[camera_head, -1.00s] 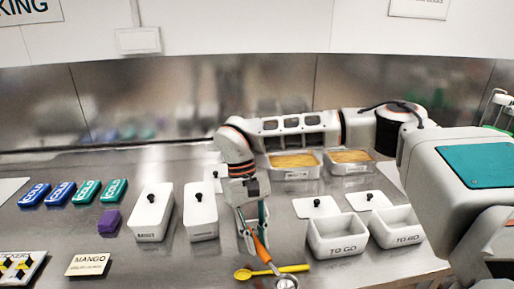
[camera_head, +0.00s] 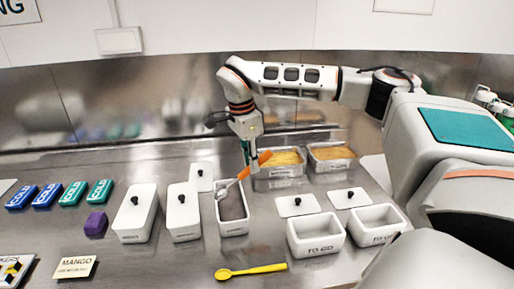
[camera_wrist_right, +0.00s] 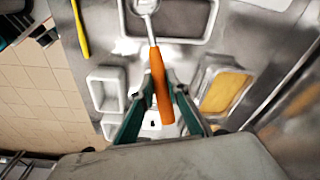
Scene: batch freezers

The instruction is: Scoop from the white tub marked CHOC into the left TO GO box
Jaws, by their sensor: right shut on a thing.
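An open white tub (camera_head: 233,228) with brown contents stands mid-counter; its front label is too small to read. My right gripper (camera_head: 252,160) is shut on a scoop with an orange handle (camera_head: 257,160). The metal scoop head (camera_head: 221,193) shows at the tub's left rim; I cannot tell whether it touches. In the right wrist view the orange handle (camera_wrist_right: 160,85) lies between the fingers (camera_wrist_right: 155,97), and the scoop head (camera_wrist_right: 145,6) is beside the dark contents. The left TO GO box (camera_head: 315,249) is open and looks empty. My left gripper is not in view.
The right TO GO box (camera_head: 378,238) stands beside it, with two knobbed lids (camera_head: 297,208) behind. Two closed white tubs (camera_head: 135,215) stand left. Tubs with yellow contents (camera_head: 280,170) stand behind. A yellow spoon (camera_head: 250,270) lies in front. Cold packs (camera_head: 72,194) lie far left.

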